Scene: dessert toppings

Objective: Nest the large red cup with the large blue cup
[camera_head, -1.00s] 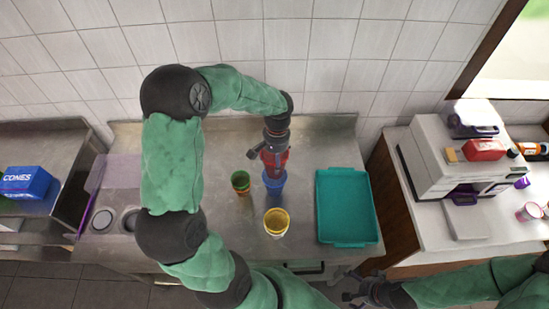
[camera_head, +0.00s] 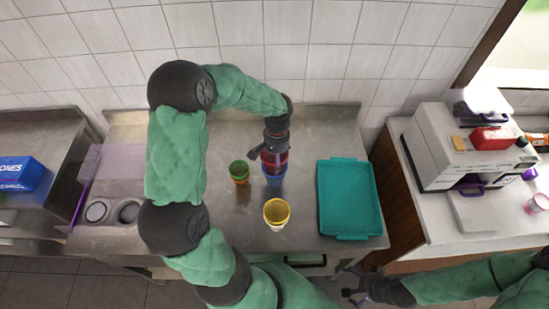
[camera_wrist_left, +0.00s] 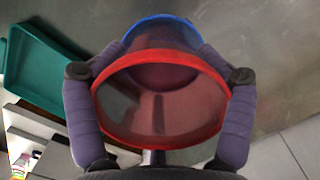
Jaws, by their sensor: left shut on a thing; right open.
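My left gripper (camera_head: 272,158) is shut on the large red cup (camera_head: 279,162), above the middle of the counter. The large blue cup (camera_head: 274,177) stands on the counter directly below the red cup, partly hidden by it and the gripper. In the left wrist view the red cup's rim (camera_wrist_left: 160,143) faces the camera between my two fingers, and the blue cup (camera_wrist_left: 160,27) shows beyond it. I cannot tell how far the red cup is inside the blue one. My right gripper (camera_head: 352,288) is open and empty at the lower right, in front of the counter.
A green cup (camera_head: 239,173) stands just left of the blue cup and a yellow cup (camera_head: 277,214) stands in front. A teal tray (camera_head: 348,237) lies to the right; it also shows in the left wrist view (camera_wrist_left: 38,65). The counter's left part has round inset openings.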

